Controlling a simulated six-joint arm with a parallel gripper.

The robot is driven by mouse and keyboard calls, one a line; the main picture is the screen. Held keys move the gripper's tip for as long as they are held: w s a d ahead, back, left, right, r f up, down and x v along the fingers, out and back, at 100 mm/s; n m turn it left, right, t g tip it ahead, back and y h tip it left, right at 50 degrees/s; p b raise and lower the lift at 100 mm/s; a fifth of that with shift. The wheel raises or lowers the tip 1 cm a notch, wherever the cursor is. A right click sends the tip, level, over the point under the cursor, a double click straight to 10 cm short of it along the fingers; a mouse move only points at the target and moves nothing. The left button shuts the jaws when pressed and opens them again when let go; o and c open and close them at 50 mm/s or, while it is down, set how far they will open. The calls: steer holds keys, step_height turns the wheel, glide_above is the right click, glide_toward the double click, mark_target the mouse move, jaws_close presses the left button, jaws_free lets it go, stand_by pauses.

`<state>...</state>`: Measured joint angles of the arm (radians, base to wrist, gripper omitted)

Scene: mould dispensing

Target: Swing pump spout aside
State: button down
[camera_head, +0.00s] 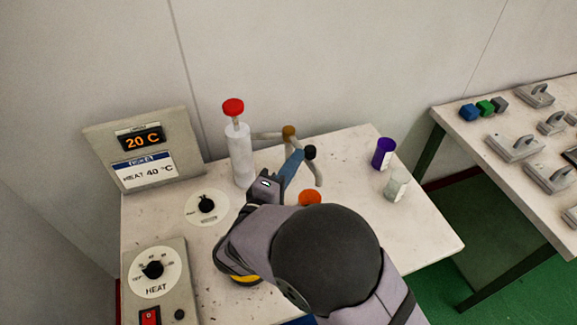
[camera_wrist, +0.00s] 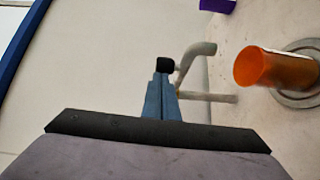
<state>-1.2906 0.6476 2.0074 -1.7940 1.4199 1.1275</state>
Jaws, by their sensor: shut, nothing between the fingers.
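The white pump bottle (camera_head: 241,155) with a red top (camera_head: 233,107) stands at the back left of the table. Its pale spout (camera_head: 265,135) reaches right to a brown knob (camera_head: 289,132), then bends down toward an orange cup (camera_head: 310,197). My gripper (camera_head: 308,154) is shut and empty, its blue fingers and black tip beside the bent part of the spout. In the wrist view the black tip (camera_wrist: 165,65) is right next to the spout's curved end (camera_wrist: 193,58); I cannot tell if they touch. The orange cup (camera_wrist: 275,68) is to the right there.
A purple container (camera_head: 384,153) and a clear whitish cup (camera_head: 397,184) stand on the right of the table. A temperature display (camera_head: 145,150) and a heat dial box (camera_head: 155,270) are at the left. A second table (camera_head: 465,122) with metal moulds is at the far right.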

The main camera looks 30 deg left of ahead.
mark_target(312, 157)
steer(key=d+n+y+b, duration=0.1)
steer(key=b, duration=0.1)
steer(key=w+d+n+y+b, duration=0.1)
steer(key=y+b, duration=0.1)
steer(key=w+d+f+y+b, duration=0.1)
steer(key=b, duration=0.1)
steer(key=shift+n, duration=0.4)
steer(key=w+d+b, duration=0.3)
steer(key=w+b, duration=0.9)
steer(key=b, duration=0.9)
steer(key=shift+r+g+y, duration=0.3)
steer(key=shift+r, duration=0.15)
steer(key=shift+d, duration=0.1)
